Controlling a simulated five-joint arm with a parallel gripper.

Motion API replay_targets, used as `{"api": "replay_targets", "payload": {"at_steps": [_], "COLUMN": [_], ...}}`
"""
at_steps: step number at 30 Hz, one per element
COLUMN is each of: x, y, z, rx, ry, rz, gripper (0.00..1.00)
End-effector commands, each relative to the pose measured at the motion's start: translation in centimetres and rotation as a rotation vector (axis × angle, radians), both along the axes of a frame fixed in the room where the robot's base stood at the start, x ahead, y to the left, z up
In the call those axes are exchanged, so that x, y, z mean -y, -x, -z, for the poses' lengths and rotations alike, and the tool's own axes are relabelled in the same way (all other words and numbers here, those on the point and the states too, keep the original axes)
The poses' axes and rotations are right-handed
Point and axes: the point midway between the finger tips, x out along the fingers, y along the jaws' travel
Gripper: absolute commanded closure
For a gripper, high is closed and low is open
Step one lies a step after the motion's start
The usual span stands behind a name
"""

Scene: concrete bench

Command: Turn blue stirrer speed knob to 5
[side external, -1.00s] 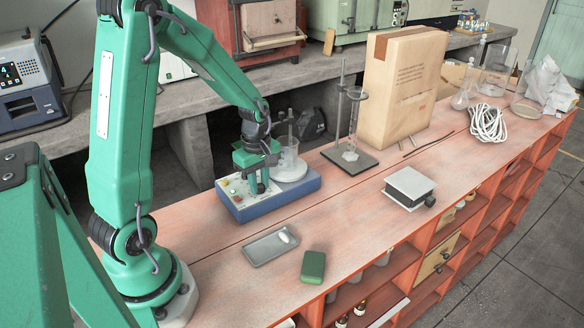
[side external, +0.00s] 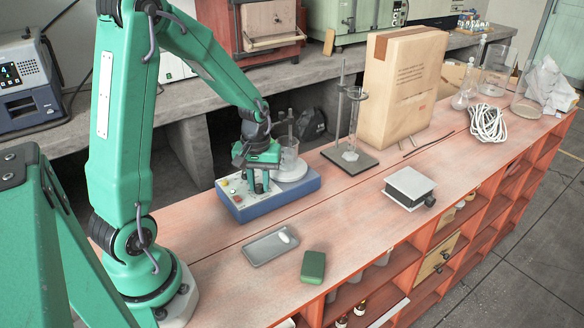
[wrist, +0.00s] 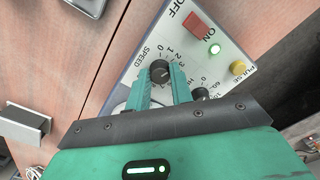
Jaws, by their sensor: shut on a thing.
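The blue stirrer (side external: 285,199) sits on the bench with a pale control panel (wrist: 222,75) at its left end. In the wrist view, the black speed knob (wrist: 160,70) is beside the word SPEED, with the digits 0 to 3 visible around it. The higher digits are hidden by my fingers. My gripper (wrist: 160,78) is shut on the speed knob, one finger on either side. I cannot read the knob's setting.
A second black knob (wrist: 203,92) is close to my right finger. A red ON switch (wrist: 197,27), a lit green lamp (wrist: 214,48) and a yellow PULSE button (wrist: 238,68) share the panel. A glass beaker (side external: 290,160) stands on the stirrer's plate, close to my wrist.

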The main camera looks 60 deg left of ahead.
Motion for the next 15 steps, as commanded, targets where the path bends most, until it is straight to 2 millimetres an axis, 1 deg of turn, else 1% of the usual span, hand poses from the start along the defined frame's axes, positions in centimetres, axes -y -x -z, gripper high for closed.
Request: {"api": "replay_targets", "payload": {"at_steps": [15], "x": [-0.03], "y": [0.02], "z": [-0.04], "rx": [0.000], "ry": [0.000], "rz": [0.492], "gripper": [1.00]}}
